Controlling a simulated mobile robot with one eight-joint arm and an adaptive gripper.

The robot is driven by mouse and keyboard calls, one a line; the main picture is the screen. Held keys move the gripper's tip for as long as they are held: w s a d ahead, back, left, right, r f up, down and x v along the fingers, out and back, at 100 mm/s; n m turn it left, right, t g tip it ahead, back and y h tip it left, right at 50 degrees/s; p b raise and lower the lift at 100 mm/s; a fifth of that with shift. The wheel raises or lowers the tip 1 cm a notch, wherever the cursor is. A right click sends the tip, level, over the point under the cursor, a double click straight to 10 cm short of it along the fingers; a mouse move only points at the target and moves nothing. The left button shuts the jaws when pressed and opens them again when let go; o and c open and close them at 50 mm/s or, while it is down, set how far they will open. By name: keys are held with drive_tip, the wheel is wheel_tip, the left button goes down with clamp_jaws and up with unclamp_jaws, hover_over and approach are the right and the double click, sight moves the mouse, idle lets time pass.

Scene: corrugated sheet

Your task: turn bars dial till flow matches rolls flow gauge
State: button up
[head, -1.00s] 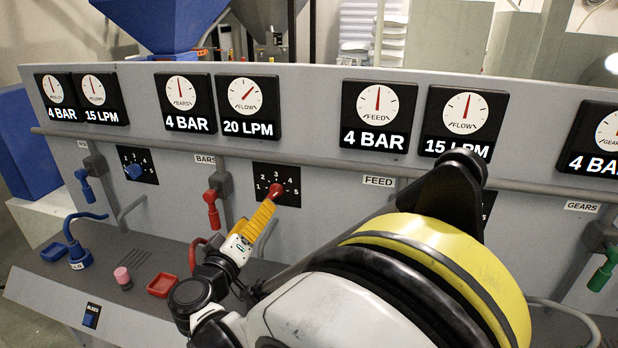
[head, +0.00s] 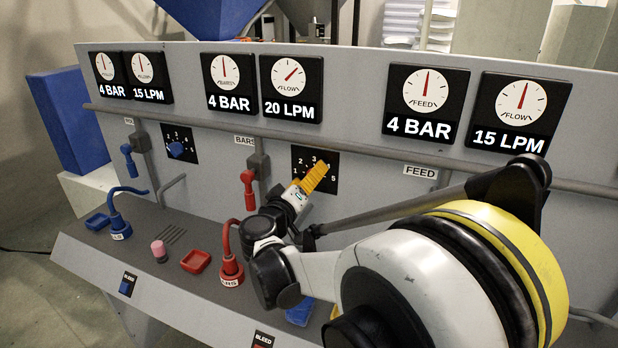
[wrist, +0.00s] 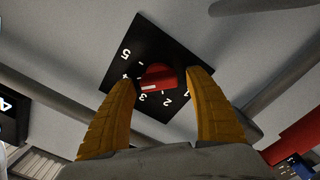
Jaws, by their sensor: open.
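The bars flow gauge (head: 290,88) reads 20 LPM in the head view, its needle tilted right. The rolls flow gauge (head: 147,77) at the far left reads 15 LPM, its needle nearer upright. The black, numbered bars dial plate (head: 333,178) is partly covered by my yellow-fingered gripper (head: 321,166). In the wrist view the red bars dial (wrist: 160,77) lies between the open fingers of my gripper (wrist: 162,82), one finger on each side. I cannot tell whether they touch it. The knob is hidden in the head view.
A red lever (head: 248,190) hangs left of the bars dial, below a horizontal pipe (head: 390,149). The blue rolls dial (head: 176,149) is farther left. A red tray (head: 196,261), a pink cylinder (head: 159,251) and a red hose fitting (head: 231,270) stand on the ledge.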

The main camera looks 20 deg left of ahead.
drive_tip(key=c, duration=1.2)
drive_tip(key=shift+n, duration=0.3)
drive_tip(key=n, duration=0.4)
drive_tip(key=shift+a+f, duration=0.1)
drive_tip(key=shift+f+n, duration=0.15)
drive_tip(key=shift+n, duration=1.85)
drive_tip(key=o, duration=1.2)
